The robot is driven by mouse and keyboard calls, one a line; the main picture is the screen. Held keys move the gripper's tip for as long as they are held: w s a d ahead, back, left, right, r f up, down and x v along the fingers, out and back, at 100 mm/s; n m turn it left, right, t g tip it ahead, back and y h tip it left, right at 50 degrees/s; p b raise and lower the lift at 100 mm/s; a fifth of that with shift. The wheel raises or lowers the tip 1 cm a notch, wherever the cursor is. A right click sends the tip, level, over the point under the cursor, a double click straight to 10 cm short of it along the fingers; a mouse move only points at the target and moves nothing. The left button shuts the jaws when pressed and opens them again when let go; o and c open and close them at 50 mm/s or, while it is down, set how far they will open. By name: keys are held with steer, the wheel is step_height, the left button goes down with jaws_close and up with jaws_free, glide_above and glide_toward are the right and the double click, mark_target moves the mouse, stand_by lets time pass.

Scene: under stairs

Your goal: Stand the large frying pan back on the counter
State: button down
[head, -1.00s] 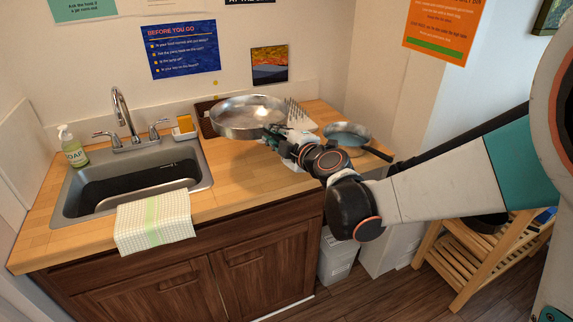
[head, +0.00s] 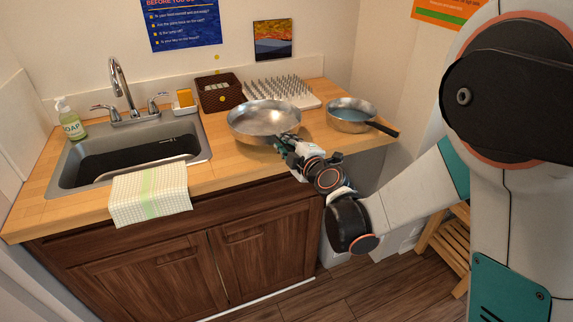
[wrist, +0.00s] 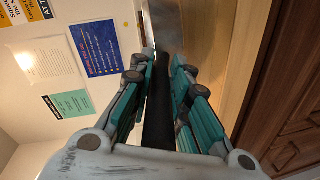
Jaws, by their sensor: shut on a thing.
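The large frying pan (head: 264,119), a silver metal pan, is upright and roughly level at the middle of the wooden counter (head: 235,165). I cannot tell whether its base touches the wood. My gripper (head: 284,147) is at the pan's front right side and is shut on its dark handle. In the wrist view, the dark handle (wrist: 159,105) runs between the two teal fingers of my gripper (wrist: 160,75). The gripper hides most of the handle in the head view.
A smaller pan (head: 350,113) with a dark handle sits to the right. A spiked white rack (head: 312,101) and a dark woven basket (head: 217,97) stand behind. The sink (head: 80,175), soap bottle (head: 70,122) and draped towel (head: 150,195) are on the left.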

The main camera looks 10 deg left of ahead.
step_height(320, 180, down, 5)
steer(key=shift+f+b, duration=0.1)
steer(key=shift+b, duration=0.9)
steer(key=c, duration=1.5)
jaws_free()
steer(key=shift+f, duration=0.1)
steer(key=shift+p+v, duration=0.45)
steer(key=shift+v, duration=5.6)
